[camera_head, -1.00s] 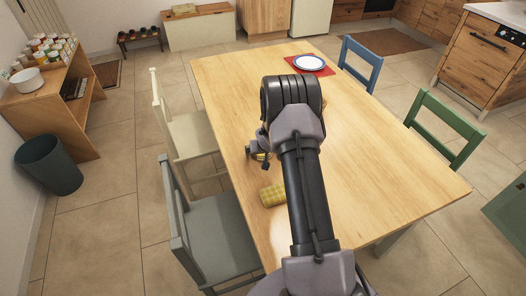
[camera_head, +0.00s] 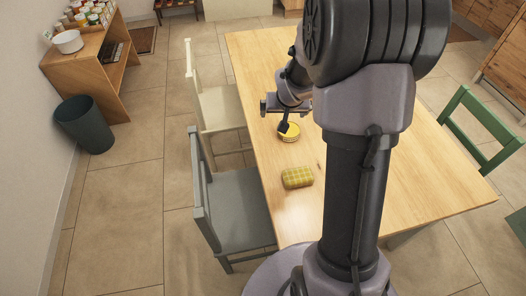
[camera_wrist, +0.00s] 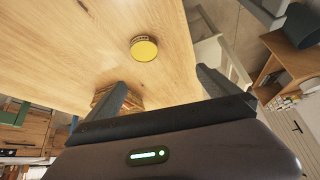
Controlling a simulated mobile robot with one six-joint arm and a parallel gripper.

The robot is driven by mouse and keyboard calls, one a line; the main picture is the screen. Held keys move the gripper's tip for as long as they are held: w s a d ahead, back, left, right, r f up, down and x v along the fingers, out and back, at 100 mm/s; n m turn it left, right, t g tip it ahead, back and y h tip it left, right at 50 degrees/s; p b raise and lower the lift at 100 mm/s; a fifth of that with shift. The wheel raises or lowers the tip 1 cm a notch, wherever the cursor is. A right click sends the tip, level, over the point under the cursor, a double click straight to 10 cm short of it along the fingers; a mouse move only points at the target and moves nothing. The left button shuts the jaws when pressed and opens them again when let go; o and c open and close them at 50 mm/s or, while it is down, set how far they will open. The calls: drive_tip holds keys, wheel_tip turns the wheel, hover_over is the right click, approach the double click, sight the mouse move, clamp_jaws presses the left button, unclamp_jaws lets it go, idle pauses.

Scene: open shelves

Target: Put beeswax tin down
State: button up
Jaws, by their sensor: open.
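The round yellow tin (camera_head: 290,137), which I take for the beeswax tin, rests on the wooden table (camera_head: 262,62) near its left edge. In the wrist view the tin (camera_wrist: 144,48) stands on the bare tabletop with a dark band around its side. My gripper (camera_wrist: 160,77) is open, with its two dark fingers spread and nothing between them. The tin lies beyond the fingertips, apart from them.
A grey chair (camera_head: 235,205) and a cream chair (camera_head: 218,105) stand along the left edge, a green chair (camera_head: 478,130) at the right. My arm hides much of the table.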

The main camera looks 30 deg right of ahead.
drive_tip(key=s+a+r, duration=0.4)
drive_tip(key=a+r, duration=0.3)
drive_tip(key=r, duration=0.1)
drive_tip(key=s+a+r+y, duration=0.2)
drive_tip(key=s+a+r, duration=0.2)
drive_tip(key=s+a, duration=0.5)
drive_tip(key=s+a+r+n+y, duration=0.1)
drive_tip(key=s+a+r, duration=0.3)
drive_tip(key=s+a, duration=0.4)
drive_tip(key=s+y, duration=0.1)
drive_tip(key=s, duration=0.4)
drive_tip(key=shift+a+r+y, duration=0.3)
drive_tip(key=shift+a+y, duration=0.05)
drive_tip(key=shift+y, duration=0.05)
